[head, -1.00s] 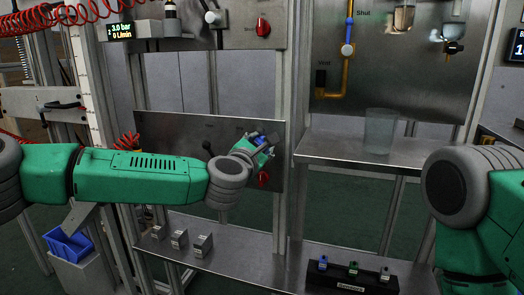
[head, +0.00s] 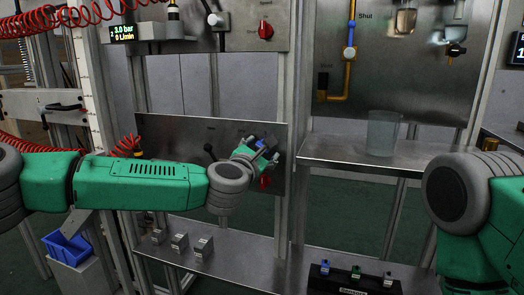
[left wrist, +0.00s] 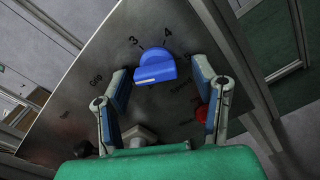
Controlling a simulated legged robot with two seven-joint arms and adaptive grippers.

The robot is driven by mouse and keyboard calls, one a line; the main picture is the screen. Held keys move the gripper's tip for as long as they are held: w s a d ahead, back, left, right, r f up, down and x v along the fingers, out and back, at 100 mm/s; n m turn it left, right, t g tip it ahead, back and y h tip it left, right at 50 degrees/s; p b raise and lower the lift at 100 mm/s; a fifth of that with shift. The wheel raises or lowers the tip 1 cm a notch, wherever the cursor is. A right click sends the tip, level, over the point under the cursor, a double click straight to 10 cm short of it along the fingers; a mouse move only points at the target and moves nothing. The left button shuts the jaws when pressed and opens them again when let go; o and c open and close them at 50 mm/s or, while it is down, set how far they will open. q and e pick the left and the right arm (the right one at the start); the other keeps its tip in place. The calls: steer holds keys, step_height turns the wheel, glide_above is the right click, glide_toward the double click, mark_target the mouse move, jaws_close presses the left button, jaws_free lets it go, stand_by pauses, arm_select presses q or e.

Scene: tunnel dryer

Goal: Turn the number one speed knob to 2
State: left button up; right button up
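A blue knob (left wrist: 155,66) with a white line sits on a grey metal panel (left wrist: 75,125), with the numbers 3 and 4 printed above it in the left wrist view. My left gripper (left wrist: 160,70) is open, with one finger on each side of the knob; I cannot tell whether they touch it. Other number marks are hidden or unreadable. In the head view my left gripper (head: 264,150) is at the right part of the lower panel (head: 170,130) and largely covers the knob. My right gripper is out of view; only my right arm shows.
A red knob (left wrist: 203,113) is on the same panel, close to my right-hand finger in the wrist view. A black-knobbed lever (head: 209,148) stands left of my gripper in the head view. Below is a metal shelf (head: 235,250) with several small grey blocks.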

arm_select(q)
steer(key=shift+s+r, duration=0.1)
steer(key=shift+r, duration=0.05)
steer(key=v, duration=1.1)
steer(key=shift+s+a, duration=0.2)
steer(key=shift+s, duration=0.2)
